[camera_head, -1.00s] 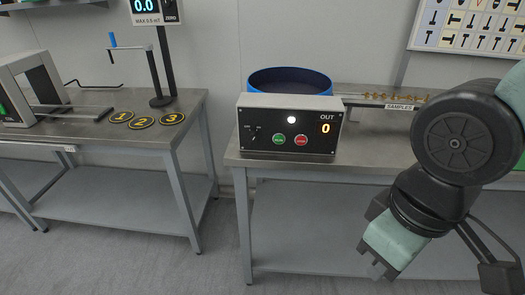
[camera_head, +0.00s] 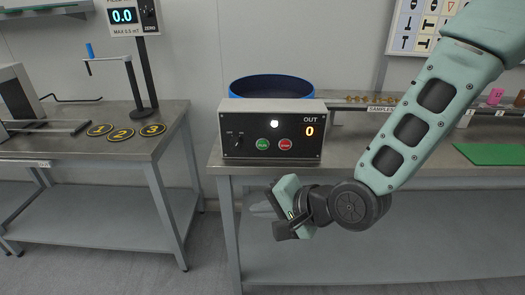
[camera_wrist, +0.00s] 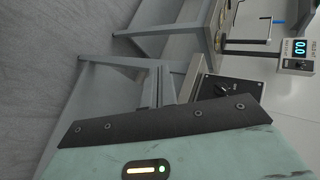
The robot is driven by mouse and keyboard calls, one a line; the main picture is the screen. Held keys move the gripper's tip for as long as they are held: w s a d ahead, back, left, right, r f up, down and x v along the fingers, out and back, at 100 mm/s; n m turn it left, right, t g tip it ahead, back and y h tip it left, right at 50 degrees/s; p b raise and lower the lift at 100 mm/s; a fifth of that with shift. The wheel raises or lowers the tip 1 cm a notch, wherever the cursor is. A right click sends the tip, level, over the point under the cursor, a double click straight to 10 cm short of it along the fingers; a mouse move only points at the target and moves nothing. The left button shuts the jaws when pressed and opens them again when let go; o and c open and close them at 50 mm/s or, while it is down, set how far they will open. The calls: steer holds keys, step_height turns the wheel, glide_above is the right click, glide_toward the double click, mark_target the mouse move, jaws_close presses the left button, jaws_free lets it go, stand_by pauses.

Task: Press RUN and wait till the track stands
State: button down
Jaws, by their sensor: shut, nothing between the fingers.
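The control box (camera_head: 235,115) stands at the front of the right bench. Its dark face carries a green button (camera_head: 262,144), a red button (camera_head: 285,144), a lit white lamp (camera_head: 274,124), a black knob and an OUT display (camera_head: 309,131) reading 0. The track (camera_head: 350,103) runs to the right behind the box, with several small brass pieces on it. My gripper (camera_head: 262,208) is shut and empty, in front of the bench and below the box, apart from both buttons. In the wrist view the box's knob (camera_wrist: 221,90) shows; the buttons are hidden there.
A blue-rimmed bowl (camera_head: 272,80) stands behind the box. A green mat (camera_head: 490,154) lies on the right bench. The left bench (camera_head: 110,146) holds numbered discs (camera_head: 122,134) and a gauge stand (camera_head: 140,80). Open floor lies between the benches.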

mark_target(263, 145)
steer(key=w+d+r+m+t+y, duration=0.1)
steer(key=w+r+m+t+y, duration=0.1)
steer(key=w+m+t, duration=0.4)
steer(key=m+b, duration=0.1)
steer(key=m, duration=0.3)
steer(key=shift+w+r+m+y, duration=0.3)
steer(key=shift+w+r+m, duration=0.1)
steer(key=shift+w+d, duration=0.15)
steer(key=shift+w, duration=4.25)
steer(key=shift+w, duration=0.15)
steer(key=shift+w+p, duration=0.3)
